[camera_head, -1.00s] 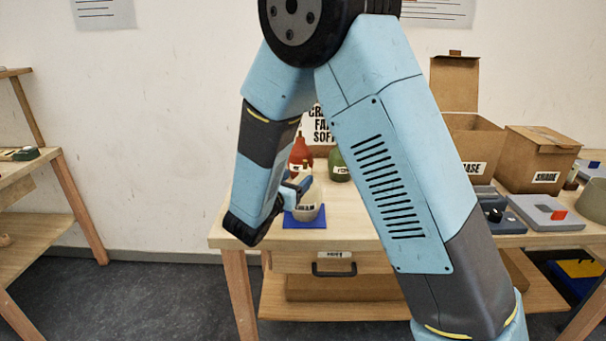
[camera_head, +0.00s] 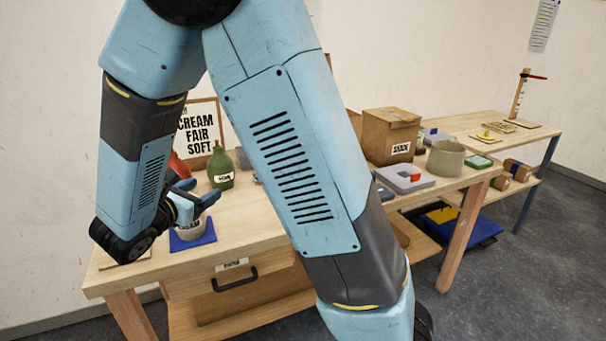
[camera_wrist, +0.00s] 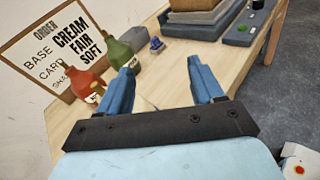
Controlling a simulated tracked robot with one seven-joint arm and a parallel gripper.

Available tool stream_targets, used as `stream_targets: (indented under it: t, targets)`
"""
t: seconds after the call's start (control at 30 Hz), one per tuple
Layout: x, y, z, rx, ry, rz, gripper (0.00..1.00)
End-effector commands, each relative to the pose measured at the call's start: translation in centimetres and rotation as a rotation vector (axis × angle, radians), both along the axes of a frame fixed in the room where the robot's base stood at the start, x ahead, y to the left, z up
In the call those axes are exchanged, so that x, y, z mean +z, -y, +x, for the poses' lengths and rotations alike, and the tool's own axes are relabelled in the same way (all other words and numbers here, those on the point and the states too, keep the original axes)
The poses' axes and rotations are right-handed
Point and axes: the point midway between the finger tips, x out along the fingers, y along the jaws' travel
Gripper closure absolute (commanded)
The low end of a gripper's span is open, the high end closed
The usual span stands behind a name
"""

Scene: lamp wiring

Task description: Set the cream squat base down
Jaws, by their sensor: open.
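The cream squat base (camera_head: 191,230) is a small pale pot with a dark-lettered label. It sits upright on a blue mat (camera_head: 206,238) on the wooden workbench in the head view. My gripper (camera_head: 196,188) is just above it, partly in front of its upper part. In the wrist view my gripper (camera_wrist: 164,88) has its two blue fingers spread wide with nothing between them. The base is out of sight in the wrist view. Whether the fingers touch the base's rim is unclear in the head view.
An order sign (camera_wrist: 48,50) stands behind a red bottle (camera_wrist: 82,82) and a green bottle (camera_wrist: 117,52). My arm hides the bench middle.

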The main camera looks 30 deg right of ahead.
Motion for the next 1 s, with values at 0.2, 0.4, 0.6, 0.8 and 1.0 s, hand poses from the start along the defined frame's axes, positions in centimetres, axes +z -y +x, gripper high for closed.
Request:
stream_targets:
  t: [0.2, 0.4, 0.6, 0.8, 1.0]
  targets:
    - [2.8, 8.3, -3.2, -0.292, 0.031, 0.281, 0.34]
    - [4.2, 13.6, -7.3, -0.536, 0.089, 0.552, 0.34]
    - [5.2, 16.8, -11.6, -0.76, 0.175, 0.837, 0.34]
    - [6.2, 18.2, -15.5, -0.957, 0.288, 1.133, 0.34]
    - [7.5, 18.4, -18.7, -1.123, 0.428, 1.439, 0.34]
